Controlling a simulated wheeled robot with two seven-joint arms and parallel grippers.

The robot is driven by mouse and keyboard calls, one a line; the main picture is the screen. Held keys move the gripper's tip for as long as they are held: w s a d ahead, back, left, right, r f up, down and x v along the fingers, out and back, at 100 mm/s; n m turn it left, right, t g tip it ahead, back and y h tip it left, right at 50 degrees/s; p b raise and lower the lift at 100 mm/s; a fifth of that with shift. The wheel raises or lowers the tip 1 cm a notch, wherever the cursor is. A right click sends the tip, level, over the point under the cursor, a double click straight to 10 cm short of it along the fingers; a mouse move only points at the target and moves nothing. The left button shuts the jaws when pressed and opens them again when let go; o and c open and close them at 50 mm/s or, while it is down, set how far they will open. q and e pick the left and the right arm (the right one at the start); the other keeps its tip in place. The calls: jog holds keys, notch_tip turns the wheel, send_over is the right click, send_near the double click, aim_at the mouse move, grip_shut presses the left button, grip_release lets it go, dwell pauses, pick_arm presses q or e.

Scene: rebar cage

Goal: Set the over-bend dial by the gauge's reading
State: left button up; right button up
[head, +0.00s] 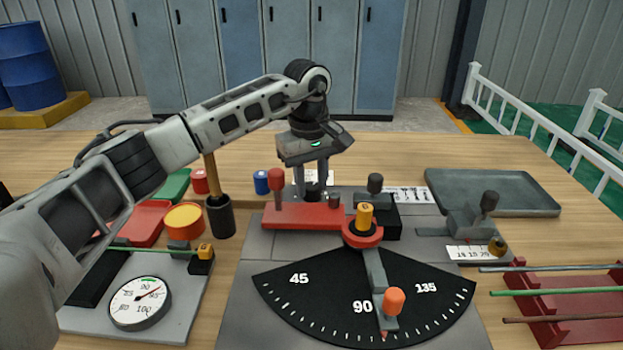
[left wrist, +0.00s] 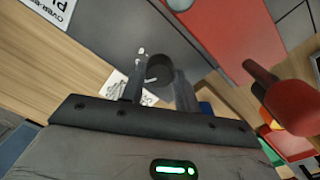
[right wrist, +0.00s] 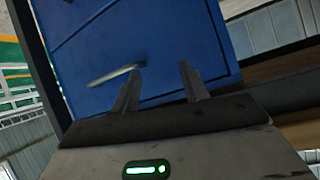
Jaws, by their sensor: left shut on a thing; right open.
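My left gripper (head: 312,190) reaches down behind the red block of the bender and is shut on a dark round knob, the over-bend dial (left wrist: 160,73), which shows between the fingers in the left wrist view. A white mark is on the knob's top; its setting is too small to read. My right gripper (right wrist: 160,85) is open and empty.
The bender's black angle plate (head: 310,300) has a grey arm with an orange knob (head: 394,301) near 90. A grey tray (head: 490,192) stands at the back right, a red rod rack (head: 575,310) at the front right. A blue panel (right wrist: 145,50) fills much of the right wrist view.

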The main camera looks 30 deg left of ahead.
aim_at(312, 188)
pick_arm(q)
jog(key=shift+r, duration=0.1)
jog(key=n+p, duration=0.1)
jog(key=n, duration=0.5)
jog(key=shift+p, duration=0.4)
jog(key=n+p, duration=0.1)
jog(key=n, duration=0.4)
jog(key=shift+w+n, duration=0.1)
jog(key=shift+n, duration=0.2)
jog(key=o, duration=1)
jog(key=r, duration=1.6)
jog(key=shift+s+d, duration=0.15)
jog(key=shift+s, duration=0.25)
